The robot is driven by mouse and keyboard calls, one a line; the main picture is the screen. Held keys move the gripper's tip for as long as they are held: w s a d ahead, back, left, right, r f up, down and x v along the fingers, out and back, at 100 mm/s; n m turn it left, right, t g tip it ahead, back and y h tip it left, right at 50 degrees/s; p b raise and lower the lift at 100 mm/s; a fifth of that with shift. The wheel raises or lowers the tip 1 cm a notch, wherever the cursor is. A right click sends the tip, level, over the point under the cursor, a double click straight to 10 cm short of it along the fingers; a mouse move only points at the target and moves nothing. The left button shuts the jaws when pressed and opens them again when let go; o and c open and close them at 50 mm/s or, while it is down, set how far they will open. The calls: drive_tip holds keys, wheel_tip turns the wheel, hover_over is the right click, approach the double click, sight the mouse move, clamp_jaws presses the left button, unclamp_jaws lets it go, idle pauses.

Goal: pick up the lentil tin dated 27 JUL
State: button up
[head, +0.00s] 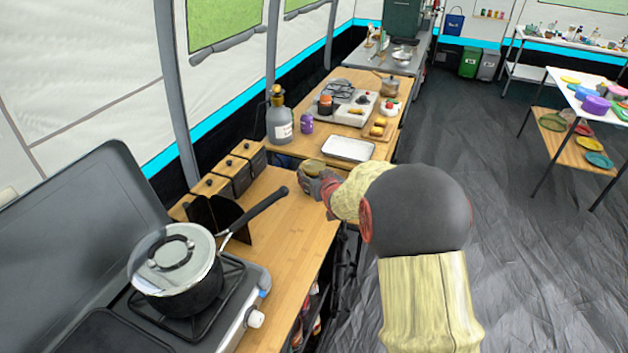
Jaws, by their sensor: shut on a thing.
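A small round tin with a dull olive-gold top (312,165) sits at the end of my gripper (311,173), near the right edge of the wooden counter. My gripper is shut on this tin; its fingers are small and partly hidden by my own wrist. No label or date on the tin can be read from here. I cannot tell whether the tin touches the counter or is held above it.
A lidded pot (178,270) stands on the camp stove (245,318) at near left. A white tray (348,149), a grey jug (279,124) and a purple can (307,123) stand beyond my gripper. Bare counter (290,222) lies nearer.

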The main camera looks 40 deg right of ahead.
drive_tip(key=shift+c, duration=1.1)
drive_tip(key=shift+r, duration=0.15)
